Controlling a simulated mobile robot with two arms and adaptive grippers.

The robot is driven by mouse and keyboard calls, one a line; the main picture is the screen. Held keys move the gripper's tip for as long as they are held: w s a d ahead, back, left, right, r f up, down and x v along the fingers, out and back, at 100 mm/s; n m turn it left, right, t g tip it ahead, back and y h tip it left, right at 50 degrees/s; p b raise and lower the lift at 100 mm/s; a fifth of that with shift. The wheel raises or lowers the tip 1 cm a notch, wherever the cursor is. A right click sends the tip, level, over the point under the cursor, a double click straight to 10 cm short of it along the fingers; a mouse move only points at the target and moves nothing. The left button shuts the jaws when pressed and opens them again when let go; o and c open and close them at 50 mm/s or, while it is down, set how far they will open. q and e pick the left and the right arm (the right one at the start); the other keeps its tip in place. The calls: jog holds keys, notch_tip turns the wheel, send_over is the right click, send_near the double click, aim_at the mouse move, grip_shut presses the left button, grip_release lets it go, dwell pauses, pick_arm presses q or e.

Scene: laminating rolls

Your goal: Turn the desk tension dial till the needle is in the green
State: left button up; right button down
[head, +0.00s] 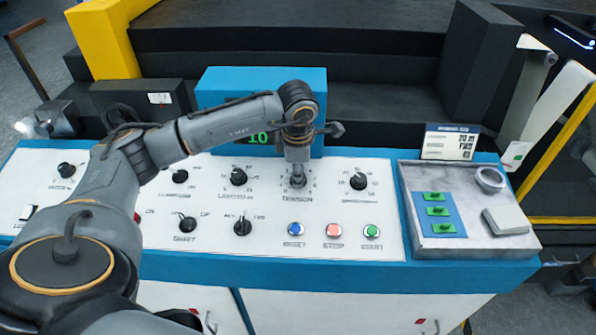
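The tension dial (298,182) is a dark knob on the white panel of the blue desk, above a label that reads like "TENSION". My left arm comes in from the left and bends down over the desk. My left gripper (298,168) points straight down at the tension dial and covers its upper part. I cannot tell whether its fingers touch or grip the knob. My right gripper is out of view.
Other black knobs stand close by, such as one to the left (238,177) and one to the right (358,181). Blue (295,229), red (333,230) and green (372,231) buttons lie in front. A grey tray (416,180) with small items is at the right.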

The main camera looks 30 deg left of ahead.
pick_arm(q)
grip_shut()
jog(key=m+b, duration=0.3)
jog(key=shift+f, duration=0.2)
jog(key=m+b, duration=0.2)
jog(key=m, duration=0.1)
jog(key=shift+m, duration=0.4)
jog(key=m+b, duration=0.2)
jog(key=m, duration=0.1)
jog(key=shift+m, duration=0.3)
jog(key=m+b, duration=0.2)
jog(key=m, duration=0.3)
jog(key=shift+r+m, duration=0.1)
jog(key=shift+m, duration=0.2)
jog(key=m+b, duration=0.1)
jog(key=m, duration=0.4)
jog(key=shift+m, duration=0.4)
